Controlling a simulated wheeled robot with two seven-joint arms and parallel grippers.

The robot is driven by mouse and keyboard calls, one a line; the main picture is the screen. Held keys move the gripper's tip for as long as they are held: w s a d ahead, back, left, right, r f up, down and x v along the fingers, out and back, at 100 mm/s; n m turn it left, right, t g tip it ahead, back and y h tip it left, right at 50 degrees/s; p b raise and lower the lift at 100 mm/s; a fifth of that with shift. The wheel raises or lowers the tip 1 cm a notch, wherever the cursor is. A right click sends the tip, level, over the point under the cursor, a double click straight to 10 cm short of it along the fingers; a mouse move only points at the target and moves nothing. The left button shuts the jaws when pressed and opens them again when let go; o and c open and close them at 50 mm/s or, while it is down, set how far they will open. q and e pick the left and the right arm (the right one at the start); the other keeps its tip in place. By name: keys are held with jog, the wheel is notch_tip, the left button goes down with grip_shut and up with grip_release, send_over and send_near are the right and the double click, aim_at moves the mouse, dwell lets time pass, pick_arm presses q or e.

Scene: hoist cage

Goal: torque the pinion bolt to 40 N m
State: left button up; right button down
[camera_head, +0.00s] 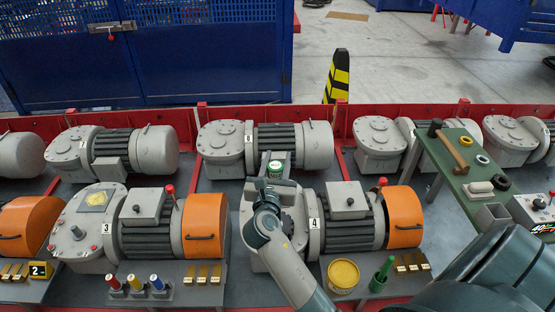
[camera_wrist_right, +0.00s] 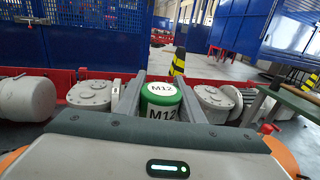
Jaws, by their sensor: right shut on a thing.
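My right gripper (camera_head: 272,180) is shut on a green cylinder (camera_head: 276,169) with a white top. In the right wrist view the cylinder (camera_wrist_right: 160,98) stands between the two fingers and is marked M12. The gripper is over the gearbox end of the motor unit numbered 4 (camera_head: 350,222), which has an orange end cover. My wrist and arm hide much of that gearbox. I cannot make out the pinion bolt, or whether the cylinder touches anything below it. My left gripper is not in view.
A yellow tub (camera_head: 343,274), a green bottle-like object (camera_head: 382,274) and brass blocks (camera_head: 412,262) stand in front of unit 4. Unit 3 (camera_head: 148,222) is on the left. A green bench (camera_head: 463,183) at right carries a hammer (camera_head: 453,151), rings and a box displaying 40 (camera_head: 541,227).

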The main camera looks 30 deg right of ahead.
jog(key=shift+r+p, duration=0.15)
jog(key=shift+p, duration=0.55)
dwell(0.6)
jog(key=shift+f, duration=0.75)
dwell(1.3)
jog(key=shift+f+p, duration=0.1)
jog(key=shift+p, duration=0.4)
dwell(0.9)
jog(key=shift+f+p, duration=0.2)
jog(key=shift+p, duration=0.15)
dwell(1.3)
jog(key=shift+r, duration=0.1)
